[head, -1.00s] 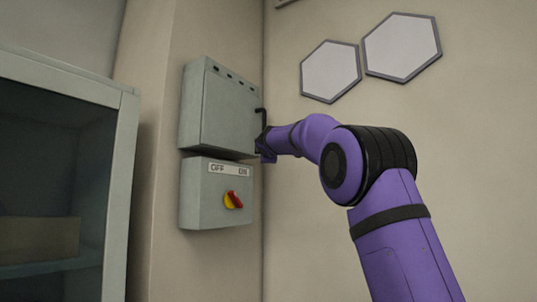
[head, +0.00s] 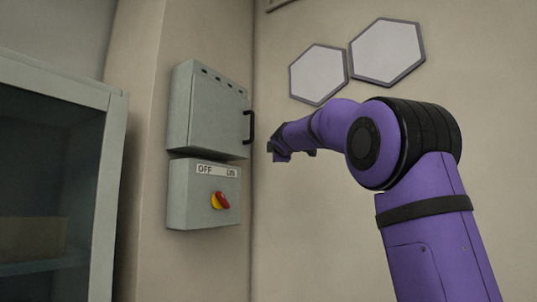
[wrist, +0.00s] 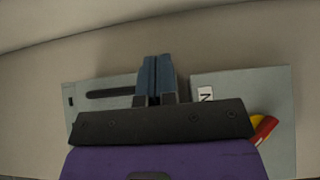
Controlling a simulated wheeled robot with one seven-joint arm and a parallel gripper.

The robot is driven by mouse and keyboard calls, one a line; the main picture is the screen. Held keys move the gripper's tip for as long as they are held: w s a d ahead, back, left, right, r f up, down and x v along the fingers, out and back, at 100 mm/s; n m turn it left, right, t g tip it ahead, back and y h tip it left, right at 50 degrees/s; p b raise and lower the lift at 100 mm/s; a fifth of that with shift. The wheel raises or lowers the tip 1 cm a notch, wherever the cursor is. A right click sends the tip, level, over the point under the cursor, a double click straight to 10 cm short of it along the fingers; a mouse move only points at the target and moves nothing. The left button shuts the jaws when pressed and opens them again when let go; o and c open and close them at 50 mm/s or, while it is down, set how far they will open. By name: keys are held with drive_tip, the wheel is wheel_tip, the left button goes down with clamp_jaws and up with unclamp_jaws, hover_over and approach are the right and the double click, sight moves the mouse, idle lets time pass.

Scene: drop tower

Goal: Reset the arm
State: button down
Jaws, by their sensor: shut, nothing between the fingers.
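My gripper (head: 272,152) is at the end of my purple arm, to the right of the grey wall box and apart from its black handle (head: 249,127). In the wrist view my gripper (wrist: 156,62) shows its two blue-grey fingers together, with nothing between them. The upper grey box (head: 209,110) has a closed front and a row of small dark slots near its top. The lower grey box (head: 190,205) carries an OFF/ON label (head: 217,170) and a red and yellow rotary switch (head: 220,201). The switch also shows partly in the wrist view (wrist: 264,128).
A grey cabinet (head: 112,190) with a dark glass front stands at the left. Two white hexagonal panels (head: 318,74) hang on the wall above my arm. The wall to the right of the boxes is bare below them.

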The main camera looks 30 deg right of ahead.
drive_tip(key=s, duration=0.1)
drive_tip(key=s+d, duration=0.1)
drive_tip(key=s, duration=0.1)
drive_tip(key=shift+s+d, duration=0.15)
drive_tip(key=shift+d, duration=0.2)
drive_tip(key=shift+f, duration=0.1)
drive_tip(key=s+a+f+m+g+y, duration=0.2)
drive_tip(key=s+a+f, duration=0.5)
drive_tip(key=s+f, duration=0.6)
drive_tip(key=s+a+f+m+g+y, duration=0.3)
drive_tip(key=s+a+f+m+g, duration=0.2)
drive_tip(key=s+f, duration=0.8)
drive_tip(key=s+a+f+m+g+y, duration=0.2)
drive_tip(key=s+a+f+m+g, duration=0.2)
drive_tip(key=s+a+f, duration=0.6)
drive_tip(key=s+f+m, duration=0.1)
drive_tip(key=s+f, duration=0.2)
drive_tip(key=s, duration=0.2)
drive_tip(key=shift+s+a+f+m+y, duration=0.15)
drive_tip(key=shift+s+a+m+y, duration=0.15)
drive_tip(key=shift+s+m+y, duration=0.1)
